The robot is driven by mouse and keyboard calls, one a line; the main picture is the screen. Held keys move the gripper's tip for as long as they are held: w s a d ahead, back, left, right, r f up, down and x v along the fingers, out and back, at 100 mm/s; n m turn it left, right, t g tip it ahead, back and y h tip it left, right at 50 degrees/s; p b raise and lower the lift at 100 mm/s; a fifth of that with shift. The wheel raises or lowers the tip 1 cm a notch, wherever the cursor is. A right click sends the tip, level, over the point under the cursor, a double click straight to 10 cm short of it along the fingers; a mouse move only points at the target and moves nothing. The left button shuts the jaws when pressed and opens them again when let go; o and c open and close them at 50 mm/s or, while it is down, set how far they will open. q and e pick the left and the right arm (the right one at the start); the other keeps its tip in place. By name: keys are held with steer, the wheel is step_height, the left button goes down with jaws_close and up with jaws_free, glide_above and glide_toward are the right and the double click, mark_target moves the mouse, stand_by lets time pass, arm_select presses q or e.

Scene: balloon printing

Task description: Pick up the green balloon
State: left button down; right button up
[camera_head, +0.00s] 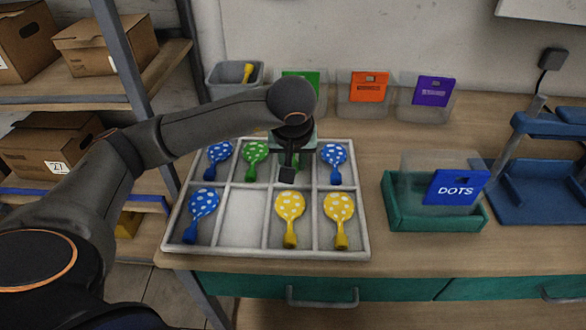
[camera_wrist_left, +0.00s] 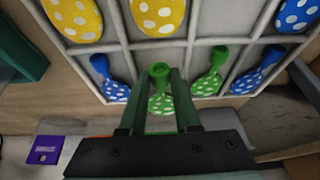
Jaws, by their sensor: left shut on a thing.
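The white compartment tray (camera_head: 244,219) on the table holds dotted balloons. My left gripper (camera_head: 287,174) is over the third compartment of its back row and mostly hides the green balloon there. In the left wrist view, the left gripper's fingers (camera_wrist_left: 161,78) are shut on this green balloon (camera_wrist_left: 160,103), at its neck. I cannot tell whether it is lifted off the tray floor. A second green balloon (camera_head: 256,157) lies in the compartment to the left; it also shows in the left wrist view (camera_wrist_left: 208,84). My right gripper is not in view.
Blue balloons (camera_head: 334,160) lie in both back corners and the front left compartment. Two yellow balloons (camera_head: 290,207) lie front right; one front compartment is empty. A green tray with a DOTS sign (camera_head: 456,187) stands to the right. Labelled bins (camera_head: 369,88) line the wall.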

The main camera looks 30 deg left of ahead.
arm_select(q)
steer(key=s+d+r+p, duration=0.2)
steer(key=s+d+r, duration=0.4)
steer(key=s, duration=0.5)
step_height(320, 180, up, 2)
steer(key=shift+r, duration=0.1)
steer(key=shift+w+d, duration=0.1)
stand_by(0.6)
